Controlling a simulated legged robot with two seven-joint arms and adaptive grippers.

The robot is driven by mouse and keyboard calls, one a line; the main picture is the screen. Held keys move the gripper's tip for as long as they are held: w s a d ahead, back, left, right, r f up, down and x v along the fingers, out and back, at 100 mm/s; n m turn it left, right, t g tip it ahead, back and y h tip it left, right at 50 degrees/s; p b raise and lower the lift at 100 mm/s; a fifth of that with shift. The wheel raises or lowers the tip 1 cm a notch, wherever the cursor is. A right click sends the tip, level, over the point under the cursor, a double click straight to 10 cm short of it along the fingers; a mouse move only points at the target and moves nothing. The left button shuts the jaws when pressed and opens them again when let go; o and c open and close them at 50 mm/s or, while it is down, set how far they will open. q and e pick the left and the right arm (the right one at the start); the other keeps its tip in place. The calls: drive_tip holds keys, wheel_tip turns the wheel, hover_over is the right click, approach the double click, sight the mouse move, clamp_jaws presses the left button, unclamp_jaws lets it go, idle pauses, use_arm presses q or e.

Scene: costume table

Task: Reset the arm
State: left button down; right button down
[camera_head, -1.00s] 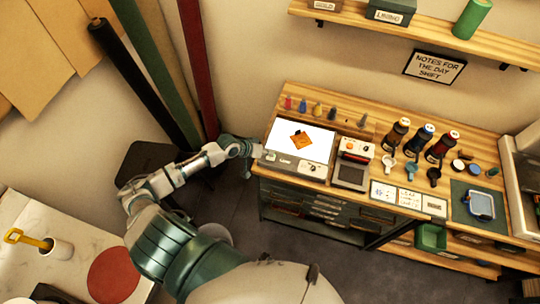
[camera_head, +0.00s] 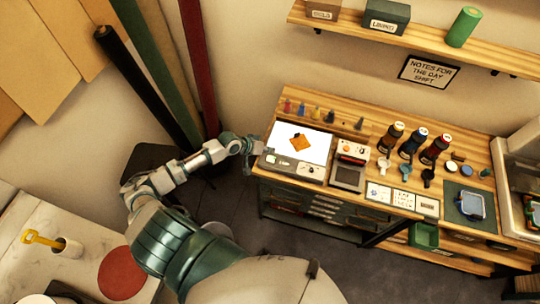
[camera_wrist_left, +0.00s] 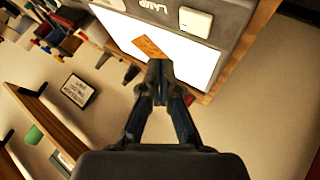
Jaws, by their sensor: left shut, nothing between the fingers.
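My left arm reaches in from the left in the head view. My left gripper (camera_head: 256,145) is beside the left end of the wooden workbench, near the grey device with a bright white panel (camera_head: 282,144). In the left wrist view the fingers of my left gripper (camera_wrist_left: 160,68) are together and hold nothing. My right gripper is not in view.
The workbench (camera_head: 383,125) holds several bottles, small coloured cones and a dark mat with a blue tray (camera_head: 470,206). A shelf (camera_head: 410,38) is above. Tall rolls (camera_head: 150,90) lean behind my left arm. A white table (camera_head: 30,262) is at lower left.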

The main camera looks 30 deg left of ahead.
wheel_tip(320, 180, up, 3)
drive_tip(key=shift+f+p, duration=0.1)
drive_tip(key=shift+p, duration=0.95)
